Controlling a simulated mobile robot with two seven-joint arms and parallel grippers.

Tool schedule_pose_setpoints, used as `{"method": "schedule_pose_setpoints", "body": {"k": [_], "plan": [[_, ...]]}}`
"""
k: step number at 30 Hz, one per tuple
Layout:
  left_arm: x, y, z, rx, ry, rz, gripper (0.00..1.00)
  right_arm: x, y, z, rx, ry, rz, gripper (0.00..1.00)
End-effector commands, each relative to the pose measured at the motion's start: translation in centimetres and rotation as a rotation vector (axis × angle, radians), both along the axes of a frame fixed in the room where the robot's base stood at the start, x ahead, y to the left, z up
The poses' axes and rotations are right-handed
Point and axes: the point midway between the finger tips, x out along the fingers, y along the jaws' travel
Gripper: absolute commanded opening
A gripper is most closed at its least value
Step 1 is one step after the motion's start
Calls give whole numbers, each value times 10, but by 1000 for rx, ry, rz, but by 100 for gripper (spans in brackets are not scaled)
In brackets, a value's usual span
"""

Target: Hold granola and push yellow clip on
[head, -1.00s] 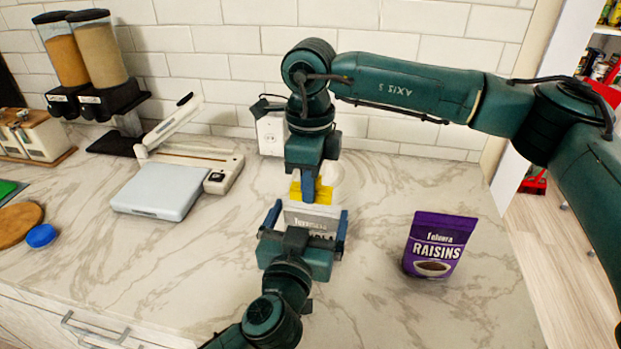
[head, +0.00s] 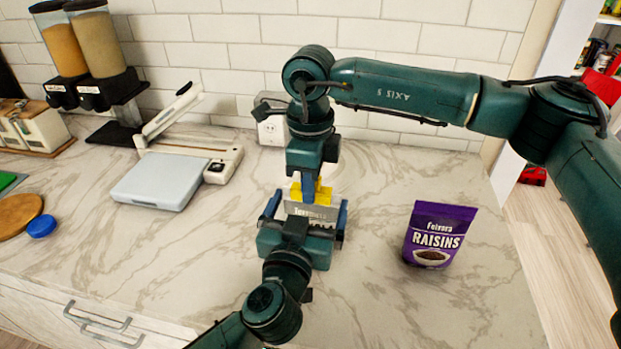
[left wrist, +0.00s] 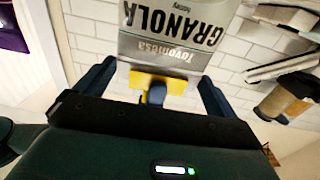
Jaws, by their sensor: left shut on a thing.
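The granola bag (head: 310,212), pale grey at its top, is held upright between the blue fingers of my left gripper (head: 305,217). Its lettering shows upside down in the left wrist view (left wrist: 170,45), with the fingers on either side. The yellow clip (head: 318,194) sits right at the bag's top edge. My right gripper (head: 308,184) comes down from above, shut on the clip. The clip also shows in the left wrist view (left wrist: 172,84). How far it is over the bag edge cannot be told. The bag's lower part is hidden behind my left gripper.
A purple raisins pouch (head: 438,236) stands on the marble counter (head: 400,310) to the right. A pale scale (head: 158,182) and a sealer with a raised lever (head: 205,155) are to the left. The front counter is clear.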

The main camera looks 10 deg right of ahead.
Motion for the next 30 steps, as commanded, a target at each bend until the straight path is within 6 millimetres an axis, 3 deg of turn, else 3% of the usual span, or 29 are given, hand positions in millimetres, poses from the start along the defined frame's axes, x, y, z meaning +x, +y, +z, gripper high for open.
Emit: {"method": "schedule_pose_setpoints", "body": {"k": [8, 17, 20, 30], "plan": [[0, 0, 1, 0, -1, 0, 70, 0, 0, 1, 0, 0, 0, 42], [0, 0, 1, 0, -1, 0, 70, 0, 0, 5, 0, -1, 0, 42], [0, 0, 1, 0, -1, 0, 70, 1, 0, 16, 0, -2, 0, 42], [0, 0, 0, 0, -1, 0, 70, 1, 1, 86, 1, -4, -1, 42]]}}
